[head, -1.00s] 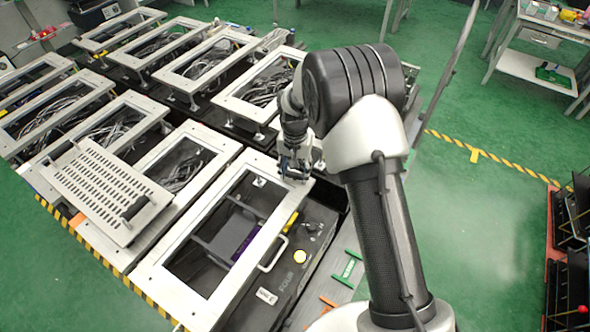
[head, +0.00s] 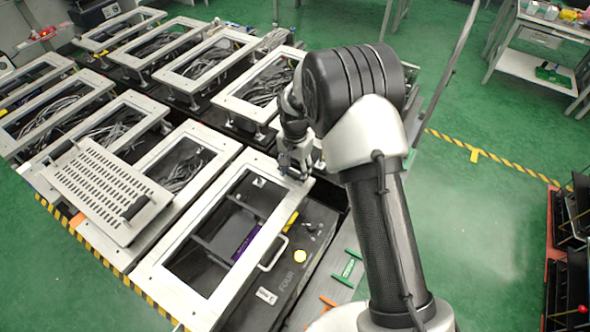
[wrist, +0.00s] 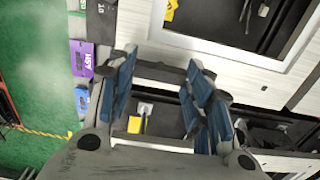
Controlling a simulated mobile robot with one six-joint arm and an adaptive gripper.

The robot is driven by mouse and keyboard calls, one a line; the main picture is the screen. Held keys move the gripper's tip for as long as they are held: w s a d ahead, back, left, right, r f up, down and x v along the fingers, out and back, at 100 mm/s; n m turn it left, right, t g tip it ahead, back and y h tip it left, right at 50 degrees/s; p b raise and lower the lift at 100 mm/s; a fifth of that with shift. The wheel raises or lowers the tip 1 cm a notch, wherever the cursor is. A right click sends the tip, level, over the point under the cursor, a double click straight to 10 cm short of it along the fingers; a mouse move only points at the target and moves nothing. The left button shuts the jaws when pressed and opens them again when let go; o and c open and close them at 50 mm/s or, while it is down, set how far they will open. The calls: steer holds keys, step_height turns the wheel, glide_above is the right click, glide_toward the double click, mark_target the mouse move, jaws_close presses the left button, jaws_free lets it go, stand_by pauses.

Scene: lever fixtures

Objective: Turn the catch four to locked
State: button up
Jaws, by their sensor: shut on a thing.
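The panel marked FOUR (head: 291,281) is on the near dark box in the head view, beside a pale rectangular frame (head: 185,300). My gripper (head: 297,172) is low at the far right corner of that frame. In the wrist view the blue-padded fingers of my gripper (wrist: 163,72) stand on either side of a dark grey bar (wrist: 170,75), which I take to be the catch. My gripper is shut on it. In the head view my gripper and arm hide the catch, so its angle is unclear.
A perforated plate (head: 95,180) lies on the frames at left. More framed boxes with cables fill the back.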

mark_target(295, 173)
steer(key=o, duration=1)
steer(key=shift+o, duration=0.2)
step_height(295, 173, up, 12)
